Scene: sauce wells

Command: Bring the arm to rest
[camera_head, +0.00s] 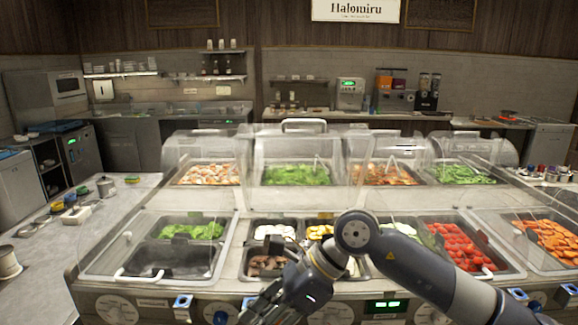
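My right arm comes in from the lower right and bends at an elbow in front of the serving counter. My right gripper (262,306) is at the bottom edge of the view, low in front of the counter's front panel. It is dark and partly cut off by the frame, so I cannot tell whether its fingers are open or shut. I see nothing clearly held in it. My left gripper and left arm are not in view.
The counter (232,283) has wells of lettuce (195,231), tomatoes (462,247) and carrots (556,240) under clear covers (200,150). My arm hides part of the middle wells. A grey worktop (110,215) with small items lies left.

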